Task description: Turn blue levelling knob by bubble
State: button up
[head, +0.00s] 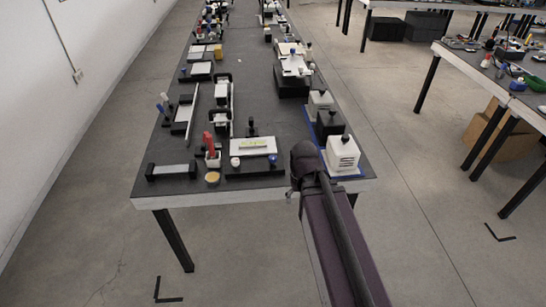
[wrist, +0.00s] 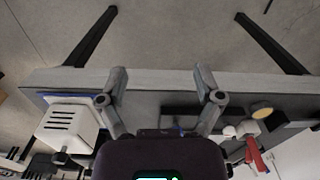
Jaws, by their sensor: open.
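The levelling device, a black base (head: 240,171) bearing a white block (head: 253,146) with a yellow-green bubble vial (head: 252,143), stands at the table's near edge in the head view. The blue levelling knob (head: 273,158) is at its front right corner; a white knob (head: 235,161) is at the front left. My gripper (head: 291,191) is just right of and nearer than the device, apart from the blue knob. In the wrist view my gripper (wrist: 160,72) has its fingers spread and empty over the table edge. The device is mostly hidden behind the gripper body there.
A white vented box (head: 342,153) on a blue mat stands close to the right of my arm. A red-handled tool (head: 209,142) and a yellow-topped round piece (head: 212,177) stand left of the device. More apparatus lines the table behind. Floor in front is clear.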

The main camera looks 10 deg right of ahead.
jog(key=w+a+r+n+p, duration=0.2)
jog(key=w+r+n+p, duration=0.15)
jog(key=w+n, duration=0.6)
notch_tip(320, 180, up, 4)
jog(key=n+p, duration=0.4)
jog(key=n, duration=0.4)
send_over(273, 157)
jog(key=shift+f+m, duration=0.1)
jog(key=shift+m, duration=0.15)
jog(key=shift+f+b, duration=0.15)
jog(key=shift+b, duration=0.25)
notch_tip(273, 157, down, 14)
jog(key=b, duration=1.3)
jog(key=shift+r, duration=0.25)
jog(key=shift+a, duration=0.1)
jog(key=c, duration=1.2)
